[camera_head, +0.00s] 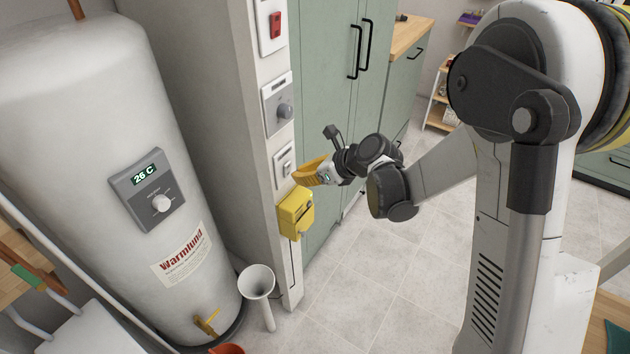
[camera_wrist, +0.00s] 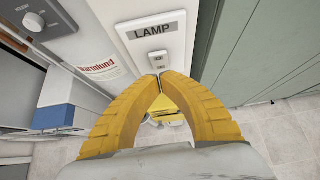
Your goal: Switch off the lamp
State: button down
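The lamp switch is a small white plate (camera_head: 284,163) on the narrow pale wall post. In the wrist view a grey label reading LAMP (camera_wrist: 157,30) sits above the switch (camera_wrist: 157,58). My gripper (camera_head: 298,177) has yellow fingers and is just in front of the post, by the lower part of the switch plate. In the wrist view the fingertips of my gripper (camera_wrist: 160,73) meet, with nothing seen between them. They overlap the lower edge of the switch, so I cannot tell whether they touch it. The lamp itself is not seen.
A yellow box (camera_head: 295,214) is mounted just below the switch. Above it are a dial panel (camera_head: 278,104) and a red switch (camera_head: 273,24). A white water heater (camera_head: 90,110) stands left, green cabinets (camera_head: 325,90) right. Open tiled floor (camera_head: 370,300) lies below my arm.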

aim_at(288, 166)
jog(key=shift+w+a+r, duration=0.1)
jog(key=shift+w+a, duration=0.4)
jog(key=shift+a, duration=0.15)
jog(key=shift+w+a+r+p, duration=0.3)
jog(key=shift+a+r, duration=0.15)
jog(key=shift+f, duration=0.2)
jog(key=shift+d, duration=0.1)
jog(key=shift+r+p, duration=0.45)
jog(key=shift+r, duration=0.35)
